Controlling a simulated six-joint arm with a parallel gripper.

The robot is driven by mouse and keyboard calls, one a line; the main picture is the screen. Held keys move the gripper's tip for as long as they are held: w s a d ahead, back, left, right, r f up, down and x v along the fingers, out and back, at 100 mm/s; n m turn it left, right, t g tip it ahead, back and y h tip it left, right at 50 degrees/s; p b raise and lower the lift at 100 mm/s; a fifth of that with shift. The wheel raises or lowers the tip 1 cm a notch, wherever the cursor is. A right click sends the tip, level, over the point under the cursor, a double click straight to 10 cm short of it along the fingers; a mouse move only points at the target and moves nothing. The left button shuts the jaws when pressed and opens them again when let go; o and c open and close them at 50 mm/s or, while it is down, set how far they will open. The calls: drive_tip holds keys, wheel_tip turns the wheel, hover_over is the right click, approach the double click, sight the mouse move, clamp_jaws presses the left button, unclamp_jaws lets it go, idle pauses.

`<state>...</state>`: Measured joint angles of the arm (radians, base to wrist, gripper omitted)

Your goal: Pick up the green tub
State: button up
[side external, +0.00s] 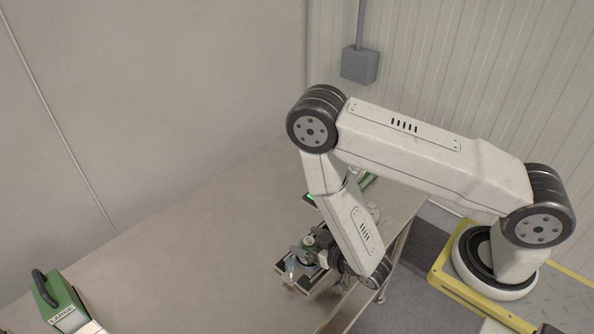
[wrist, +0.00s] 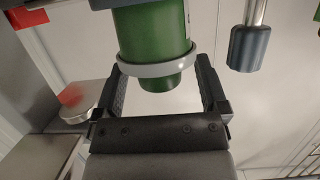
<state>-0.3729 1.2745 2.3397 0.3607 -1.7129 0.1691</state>
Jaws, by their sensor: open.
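In the wrist view a green cylinder (wrist: 155,38), which looks like the green tub, has a pale grey ring (wrist: 155,68) around its narrower end. My gripper (wrist: 160,72) is open, with one black finger on each side of this ringed end. I cannot tell whether either finger touches it. In the side view my gripper (side external: 318,258) is low over the table near its right edge. A small green patch shows beside it, but my wrist hides most of what is there.
The table between is clear. In the wrist view a dark cylinder on a rod (wrist: 248,48) is at the right, and a round metal piece (wrist: 75,100) at the left.

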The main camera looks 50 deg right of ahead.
drive_tip(key=shift+x, duration=0.95)
clamp_jaws()
